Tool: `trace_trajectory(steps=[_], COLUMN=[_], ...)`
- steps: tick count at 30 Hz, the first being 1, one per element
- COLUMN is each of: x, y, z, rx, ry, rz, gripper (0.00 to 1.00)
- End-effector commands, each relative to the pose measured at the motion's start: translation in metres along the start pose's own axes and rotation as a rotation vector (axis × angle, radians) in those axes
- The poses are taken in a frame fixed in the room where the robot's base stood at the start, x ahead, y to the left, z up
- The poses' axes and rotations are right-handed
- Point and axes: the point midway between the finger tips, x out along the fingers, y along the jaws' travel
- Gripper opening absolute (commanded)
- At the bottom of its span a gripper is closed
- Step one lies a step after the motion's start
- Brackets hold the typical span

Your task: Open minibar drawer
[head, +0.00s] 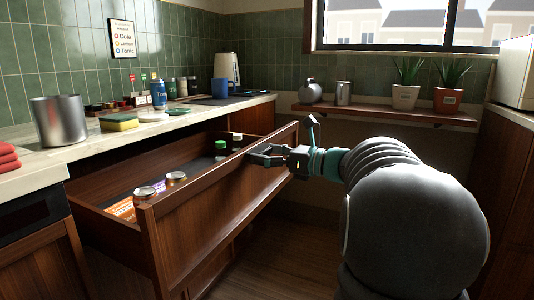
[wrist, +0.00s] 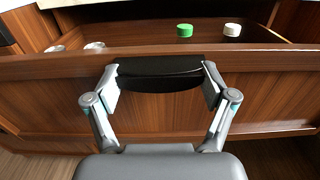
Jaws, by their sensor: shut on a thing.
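The minibar drawer (head: 220,207) stands pulled out from under the counter, its wooden front facing my arm. In the wrist view its front panel (wrist: 40,98) spans the picture. My gripper (head: 262,155) is at the upper part of the drawer front. In the wrist view my gripper (wrist: 160,84) has its two fingers at either end of the dark drawer handle (wrist: 160,74), shut on it. Inside the drawer are cans (head: 146,193) near the left end and bottles with a green cap (wrist: 185,30) and a white cap (wrist: 232,30).
The counter (head: 30,152) above holds a metal bucket (head: 59,121), a sponge (head: 118,123), a blue can (head: 158,93) and several small items. A wall shelf (head: 385,112) with two potted plants is at the back right. The wooden floor (head: 290,240) beside the drawer is clear.

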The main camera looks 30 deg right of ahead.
Motion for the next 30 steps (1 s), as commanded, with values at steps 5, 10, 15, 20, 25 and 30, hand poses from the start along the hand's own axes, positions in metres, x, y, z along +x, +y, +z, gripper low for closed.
trace_trajectory(steps=[5, 10, 15, 20, 25, 30], x=[0.0, -0.001, -0.001, -0.002, -0.014, -0.045], y=[0.0, -0.001, -0.001, -0.001, -0.001, -0.002], z=[0.0, 0.0, 0.0, 0.0, 0.0, 0.0], rx=[0.0, 0.0, 0.0, 0.0, -0.001, 0.0], ry=[0.0, 0.0, 0.0, 0.0, 0.0, 0.0], rz=[0.001, 0.0, -0.001, -0.001, -0.002, -0.005], gripper=[0.2, 0.96, 0.96, 0.96, 0.96, 0.96])
